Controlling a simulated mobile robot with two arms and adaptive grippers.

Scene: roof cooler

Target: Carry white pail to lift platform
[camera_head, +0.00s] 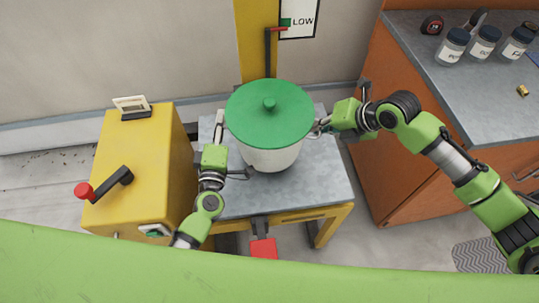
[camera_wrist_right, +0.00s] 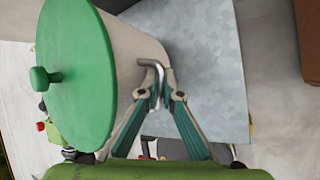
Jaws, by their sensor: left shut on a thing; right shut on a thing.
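The white pail (camera_head: 270,158) has a green lid (camera_head: 268,113) with a round knob and is upright over the grey top of the lift platform (camera_head: 325,180), which has a yellow frame. I cannot tell whether its base touches the top. My right gripper (camera_head: 318,127) is shut on the pail's right handle, a metal loop that shows in the right wrist view (camera_wrist_right: 152,75). My left gripper (camera_head: 223,132) is at the pail's left side, shut on that side's handle, which is mostly hidden. The pail also shows in the right wrist view (camera_wrist_right: 135,60).
A yellow cabinet (camera_head: 150,165) with a red-knobbed lever (camera_head: 95,190) stands left of the platform. A red pedal (camera_head: 264,248) is at its front. An orange counter (camera_head: 400,140) with several jars stands at right. A yellow post (camera_head: 256,40) with a LOW sign (camera_head: 300,20) is behind.

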